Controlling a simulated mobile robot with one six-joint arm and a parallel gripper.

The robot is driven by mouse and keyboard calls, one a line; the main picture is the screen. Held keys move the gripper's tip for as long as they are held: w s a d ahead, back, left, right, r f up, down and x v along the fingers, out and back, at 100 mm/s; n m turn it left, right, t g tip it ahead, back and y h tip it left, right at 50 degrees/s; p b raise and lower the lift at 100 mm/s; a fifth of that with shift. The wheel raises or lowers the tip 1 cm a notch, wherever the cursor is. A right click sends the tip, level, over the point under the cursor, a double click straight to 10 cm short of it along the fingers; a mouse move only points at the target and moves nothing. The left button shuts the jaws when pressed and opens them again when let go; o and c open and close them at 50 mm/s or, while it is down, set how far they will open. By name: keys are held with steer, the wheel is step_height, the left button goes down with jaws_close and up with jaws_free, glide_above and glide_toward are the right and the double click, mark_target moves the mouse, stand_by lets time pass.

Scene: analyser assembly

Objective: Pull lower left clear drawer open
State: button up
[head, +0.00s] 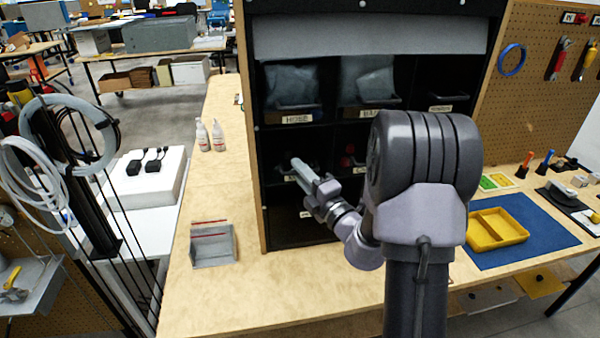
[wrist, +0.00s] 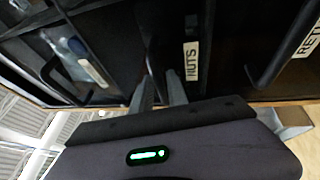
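The black cabinet (head: 258,135) holds rows of drawers with labels and dark handles. My gripper (head: 296,168) is at the left drawer of the row below the HOSE drawer (head: 293,92). In the wrist view this drawer carries a NUTS label (wrist: 191,60). My gripper's two grey fingers (wrist: 160,92) stand apart just beside that label, with a dark strip between them. This strip may be the drawer's handle; I cannot tell if the fingers touch it. The drawer looks closed, and its front is partly hidden by my gripper.
A dark lower compartment (head: 292,232) lies below my gripper; its RETU-label (wrist: 308,40) shows in the wrist view. A grey tray (head: 213,246) stands on the bench (head: 215,300) left of the cabinet. A yellow tray (head: 497,228) lies on a blue mat (head: 545,240) at right.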

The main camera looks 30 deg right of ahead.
jaws_close()
stand_by(1.4)
